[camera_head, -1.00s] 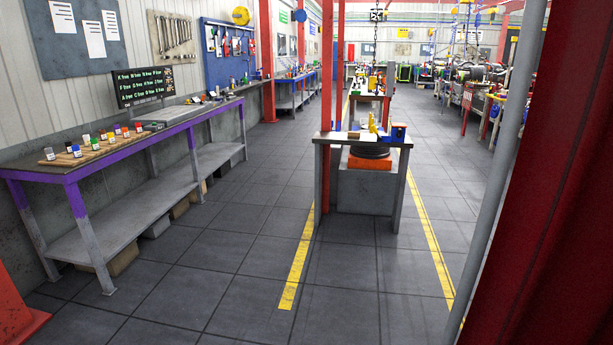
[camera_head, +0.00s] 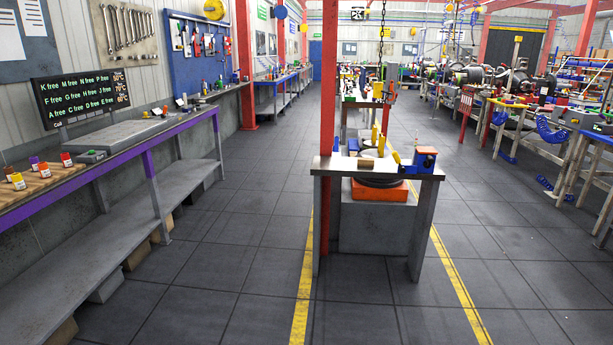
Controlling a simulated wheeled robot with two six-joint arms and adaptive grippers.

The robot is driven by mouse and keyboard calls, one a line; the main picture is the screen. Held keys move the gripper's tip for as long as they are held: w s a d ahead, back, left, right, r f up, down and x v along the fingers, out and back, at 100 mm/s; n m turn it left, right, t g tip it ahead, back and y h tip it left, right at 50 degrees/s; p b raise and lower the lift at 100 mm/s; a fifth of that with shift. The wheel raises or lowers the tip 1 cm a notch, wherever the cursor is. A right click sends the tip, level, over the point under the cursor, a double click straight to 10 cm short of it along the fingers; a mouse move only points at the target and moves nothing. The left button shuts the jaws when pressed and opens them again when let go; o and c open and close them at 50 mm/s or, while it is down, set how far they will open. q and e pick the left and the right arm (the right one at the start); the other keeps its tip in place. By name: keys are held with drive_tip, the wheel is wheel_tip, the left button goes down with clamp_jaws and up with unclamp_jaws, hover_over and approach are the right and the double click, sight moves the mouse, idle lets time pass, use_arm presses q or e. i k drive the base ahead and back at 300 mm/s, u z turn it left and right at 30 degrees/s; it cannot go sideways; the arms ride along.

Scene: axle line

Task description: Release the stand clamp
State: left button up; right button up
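A grey stand-like table (camera_head: 330,170) is ahead in the middle of the head view, beside a red post. On it are a blue block with an orange top (camera_head: 425,158), yellow upright parts (camera_head: 375,140) and a small brown piece (camera_head: 366,164). Any of these may belong to the stand clamp; at this distance I cannot tell which, or whether a clamp is shut. Neither of my grippers is in view.
A long purple-edged bench (camera_head: 190,122) runs along the left wall, with a display board (camera_head: 80,97) on it. The red post (camera_head: 329,80) rises beside the grey table. Yellow floor lines (camera_head: 303,290) flank the table. Cluttered racks (camera_head: 560,120) stand right. The near floor is clear.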

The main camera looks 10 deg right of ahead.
sight(395, 153)
drive_tip(key=z, duration=0.45)
drive_tip(key=i, duration=3.45)
drive_tip(key=z, duration=1.55)
drive_tip(key=i, duration=0.5)
drive_tip(key=z, duration=0.25)
